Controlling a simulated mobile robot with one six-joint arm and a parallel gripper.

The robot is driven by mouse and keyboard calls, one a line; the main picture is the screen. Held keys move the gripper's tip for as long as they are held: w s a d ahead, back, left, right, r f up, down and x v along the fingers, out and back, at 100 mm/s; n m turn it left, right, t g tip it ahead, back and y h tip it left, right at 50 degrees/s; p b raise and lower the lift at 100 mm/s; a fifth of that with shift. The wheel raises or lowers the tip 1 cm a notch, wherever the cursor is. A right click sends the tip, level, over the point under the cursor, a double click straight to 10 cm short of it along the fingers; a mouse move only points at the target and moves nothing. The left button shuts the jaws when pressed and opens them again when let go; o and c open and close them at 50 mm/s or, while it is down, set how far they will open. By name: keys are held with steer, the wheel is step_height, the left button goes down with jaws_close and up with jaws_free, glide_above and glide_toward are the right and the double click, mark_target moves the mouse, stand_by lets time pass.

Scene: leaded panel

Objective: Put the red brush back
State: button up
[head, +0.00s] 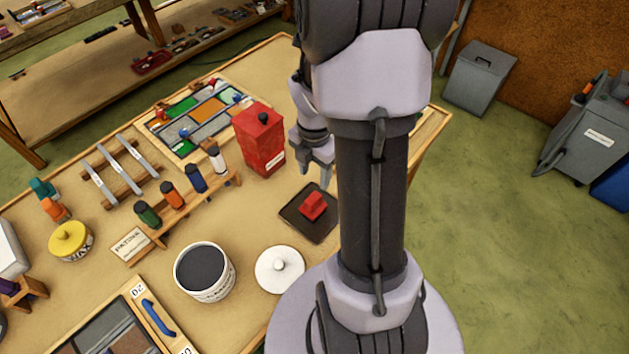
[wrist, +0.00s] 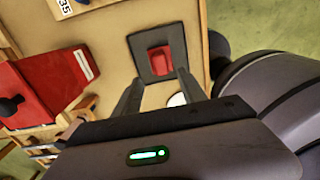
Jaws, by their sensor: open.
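A small red block-like piece (head: 313,205), possibly the red brush, lies on a dark square tray (head: 295,222) near the table's right side. In the wrist view the red piece (wrist: 159,62) sits on the tray (wrist: 142,45), beyond and between my fingertips. My gripper (head: 321,172) is open and empty, above the table between the red box and the tray. It also shows in the wrist view (wrist: 160,78). A wooden rack (head: 188,209) holds upright green, orange, blue and white-bodied pieces in a row. I cannot make out bristles on the red piece.
A tall red box (head: 259,145) with a black knob stands left of my gripper. A white tub (head: 205,271) with dark contents and a white lid (head: 280,270) are nearer. A colored glass panel (head: 203,118) lies at the back. My arm hides part of the table's right side.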

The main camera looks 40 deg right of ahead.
steer(key=w+a+r+m+t, duration=0.1)
steer(key=a+r+m+t, duration=0.1)
steer(key=a+r+m, duration=0.95)
steer(key=s+a+r+m+t+y, duration=0.1)
steer(key=s+a+r+m+t, duration=0.1)
steer(key=s+a+r+m, duration=0.2)
steer(key=s+a+r+m+t+y, duration=0.1)
steer(key=s+a+r+m, duration=0.3)
steer(key=a+r+m, duration=0.2)
steer(key=a+m, duration=0.2)
steer(key=shift+a+t, duration=0.4)
steer(key=shift+s, duration=0.15)
